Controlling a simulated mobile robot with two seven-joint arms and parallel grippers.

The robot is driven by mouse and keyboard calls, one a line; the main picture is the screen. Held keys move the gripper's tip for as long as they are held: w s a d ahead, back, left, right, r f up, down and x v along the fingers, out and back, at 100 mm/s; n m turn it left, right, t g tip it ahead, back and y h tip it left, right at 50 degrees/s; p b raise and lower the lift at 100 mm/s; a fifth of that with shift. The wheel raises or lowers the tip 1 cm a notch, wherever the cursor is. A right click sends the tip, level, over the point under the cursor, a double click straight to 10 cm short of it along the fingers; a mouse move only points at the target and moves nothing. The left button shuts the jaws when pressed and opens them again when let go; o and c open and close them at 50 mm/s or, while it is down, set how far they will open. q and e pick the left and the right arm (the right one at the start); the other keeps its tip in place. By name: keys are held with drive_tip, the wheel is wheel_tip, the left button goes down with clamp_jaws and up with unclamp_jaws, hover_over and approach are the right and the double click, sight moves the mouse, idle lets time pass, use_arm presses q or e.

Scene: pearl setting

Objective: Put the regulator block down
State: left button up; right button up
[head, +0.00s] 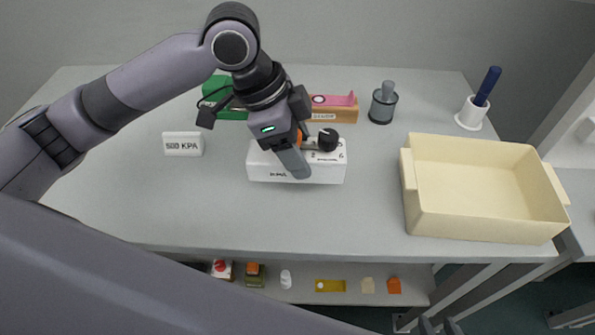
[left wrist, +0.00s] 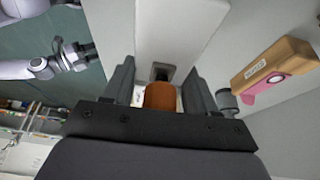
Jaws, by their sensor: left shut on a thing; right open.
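The regulator block (head: 318,172) is a white box with lettering on its front, a black knob (head: 328,138) and an orange knob (left wrist: 160,96) on top. It is near the middle of the grey table, upright; I cannot tell whether it touches the tabletop. My left gripper (head: 296,160) comes down over it from above, one finger in front of its face. In the left wrist view its fingers stand on either side of the orange knob, shut on the block. My right gripper (head: 437,326) is at the bottom edge of the head view, apart from the block, open and empty.
A 500 KPA sign (head: 183,144) stands left of the block. Behind are a green box (head: 222,92), a wooden block with a pink piece (head: 335,108) and a grey cylinder (head: 383,104). A cream tray (head: 480,228) and a blue-handled tool in a white cup (head: 472,114) are at right.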

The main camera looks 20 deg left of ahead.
use_arm(q)
drive_tip(key=shift+f, duration=0.7)
wheel_tip(320, 180, down, 4)
drive_tip(key=shift+f+b, duration=0.1)
drive_tip(key=shift+b, duration=0.35)
drive_tip(key=o, duration=1.1)
drive_tip(key=shift+o, duration=0.2)
